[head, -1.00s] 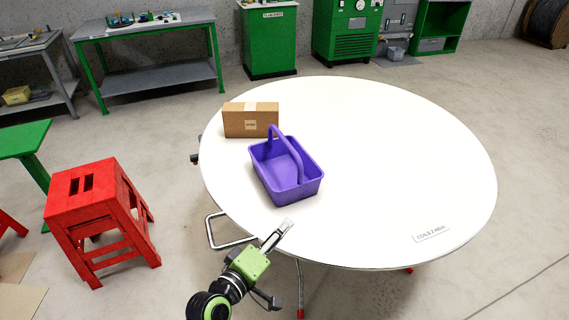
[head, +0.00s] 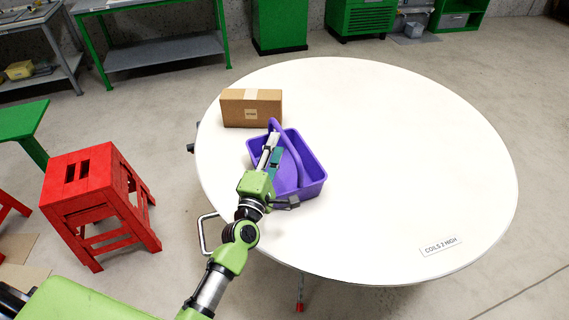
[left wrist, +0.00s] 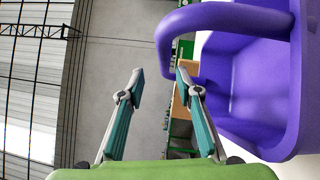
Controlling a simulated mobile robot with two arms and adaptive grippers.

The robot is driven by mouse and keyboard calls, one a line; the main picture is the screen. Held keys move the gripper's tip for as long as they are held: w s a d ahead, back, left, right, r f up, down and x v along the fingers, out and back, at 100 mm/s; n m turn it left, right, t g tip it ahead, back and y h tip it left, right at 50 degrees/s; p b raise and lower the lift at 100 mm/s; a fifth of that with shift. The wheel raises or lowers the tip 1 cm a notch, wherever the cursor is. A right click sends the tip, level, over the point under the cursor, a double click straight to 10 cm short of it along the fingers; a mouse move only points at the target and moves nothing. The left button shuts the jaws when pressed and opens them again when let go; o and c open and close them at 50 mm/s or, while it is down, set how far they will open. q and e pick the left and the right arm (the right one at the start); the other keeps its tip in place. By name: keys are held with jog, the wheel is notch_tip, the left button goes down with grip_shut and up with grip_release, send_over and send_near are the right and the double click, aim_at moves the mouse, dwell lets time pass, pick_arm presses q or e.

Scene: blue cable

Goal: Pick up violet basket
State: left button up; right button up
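The violet basket (head: 313,188) stands upright on the white round table (head: 420,150), near its left edge. Its handle arches up over the middle. My left gripper (head: 273,143) reaches over the near left part of the basket, close to the handle, and covers part of it. In the left wrist view its two fingers (left wrist: 160,78) are spread apart with nothing between them. The basket (left wrist: 245,95) fills the right side there, and its handle curves close to the right fingertip; I cannot tell whether they touch. My right gripper is not in view.
A brown cardboard box (head: 251,108) sits on the table just behind the basket. A red stool (head: 92,190) stands on the floor to the left. The table's middle and right are free, apart from a flat label (head: 440,246).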

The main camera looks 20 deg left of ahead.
aim_at(282, 131)
pick_arm(q)
jog(key=w, duration=0.5)
jog(key=shift+w, duration=0.3)
jog(key=shift+w+f, duration=0.1)
jog(key=shift+w, duration=0.4)
jog(key=shift+s, duration=0.1)
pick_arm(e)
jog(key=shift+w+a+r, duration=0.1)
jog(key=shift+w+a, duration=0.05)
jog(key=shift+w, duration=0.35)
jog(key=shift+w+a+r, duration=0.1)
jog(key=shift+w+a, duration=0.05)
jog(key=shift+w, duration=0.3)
pick_arm(q)
grip_shut()
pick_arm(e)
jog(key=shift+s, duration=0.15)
